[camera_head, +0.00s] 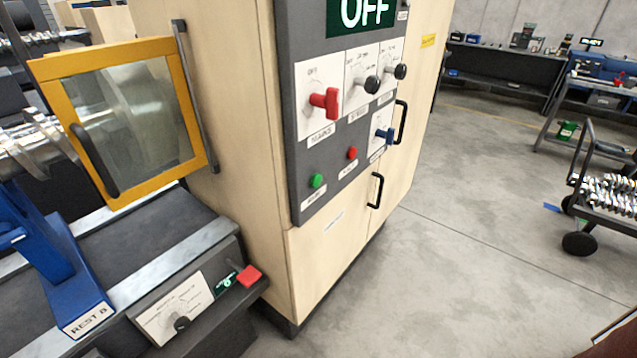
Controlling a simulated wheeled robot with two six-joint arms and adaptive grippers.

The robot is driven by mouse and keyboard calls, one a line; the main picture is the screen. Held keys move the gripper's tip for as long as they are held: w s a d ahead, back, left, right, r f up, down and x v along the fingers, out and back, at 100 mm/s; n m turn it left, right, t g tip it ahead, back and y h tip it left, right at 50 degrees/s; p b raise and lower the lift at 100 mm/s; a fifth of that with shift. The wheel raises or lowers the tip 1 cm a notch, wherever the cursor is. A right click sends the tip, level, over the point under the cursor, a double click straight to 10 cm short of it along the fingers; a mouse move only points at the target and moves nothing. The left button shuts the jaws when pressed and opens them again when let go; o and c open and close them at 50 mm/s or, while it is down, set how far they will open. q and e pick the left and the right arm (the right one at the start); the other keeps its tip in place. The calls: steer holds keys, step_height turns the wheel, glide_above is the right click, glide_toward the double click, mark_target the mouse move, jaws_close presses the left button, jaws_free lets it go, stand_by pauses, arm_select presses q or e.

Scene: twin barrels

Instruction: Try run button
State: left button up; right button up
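A tall cream cabinet (230,100) carries a dark grey control panel (296,120) on its front. A green push button (316,180) sits low on the panel, with a small label under it too small to read. A red push button (352,153) sits to its right and a little higher. I cannot read which one is the run button. A display (362,12) at the top reads OFF. A red rotary handle (324,100), two black knobs and a blue handle (384,135) are also on the panel. Neither of my grippers is in view.
At left a yellow-framed window guard (120,115) stands above a machine bed, beside a blue rest marked REST B (75,305). The floor (450,270) right of the cabinet is clear up to a cart (610,195).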

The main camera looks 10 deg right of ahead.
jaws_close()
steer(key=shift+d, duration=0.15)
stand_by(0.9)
